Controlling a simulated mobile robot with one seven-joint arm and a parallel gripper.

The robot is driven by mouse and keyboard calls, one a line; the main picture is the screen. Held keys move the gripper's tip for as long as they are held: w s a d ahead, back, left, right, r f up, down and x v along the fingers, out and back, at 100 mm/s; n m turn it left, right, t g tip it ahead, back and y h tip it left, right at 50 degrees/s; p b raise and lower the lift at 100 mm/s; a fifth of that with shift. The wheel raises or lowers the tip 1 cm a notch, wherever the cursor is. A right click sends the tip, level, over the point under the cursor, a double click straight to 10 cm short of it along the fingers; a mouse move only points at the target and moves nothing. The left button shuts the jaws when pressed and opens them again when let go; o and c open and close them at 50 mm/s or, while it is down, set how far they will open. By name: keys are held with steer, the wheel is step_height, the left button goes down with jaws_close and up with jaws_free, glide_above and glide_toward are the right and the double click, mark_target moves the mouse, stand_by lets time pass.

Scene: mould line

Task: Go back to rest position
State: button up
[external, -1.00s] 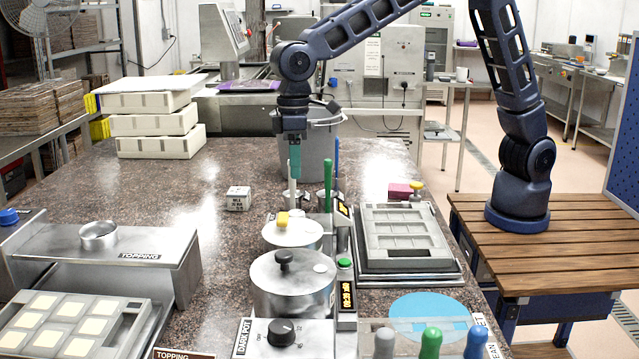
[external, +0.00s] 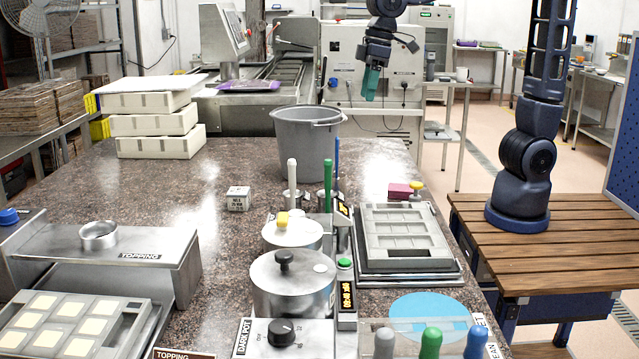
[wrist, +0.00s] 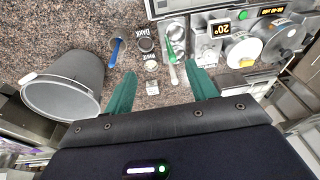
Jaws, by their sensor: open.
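My gripper (external: 371,84) hangs in the air at the top of the external view, above and beyond the far right part of the counter, right of the grey bucket (external: 308,141). In the wrist view its two green fingers stand wide apart with nothing between them (wrist: 162,90). It is open and empty, and touches nothing. My arm rises from its base on the wooden table at the right; its upper part runs out of the picture.
The counter (external: 225,222) carries lidded pots (external: 290,290), upright white, green and blue handles, a grey mould (external: 403,239), a small white box (external: 238,198) and stacked white trays (external: 158,145). Machines stand behind. The air around my gripper looks clear.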

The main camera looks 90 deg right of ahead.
steer(key=s+d+f+t, duration=0.1)
steer(key=s+d, duration=0.4)
steer(key=s, duration=0.7)
steer(key=s+d+f+t, duration=0.1)
steer(key=s+d, duration=0.5)
steer(key=s, duration=0.6)
steer(key=shift+f+m+t+h, duration=0.2)
steer(key=shift+m+t+h, duration=0.1)
steer(key=shift+m+h, duration=0.1)
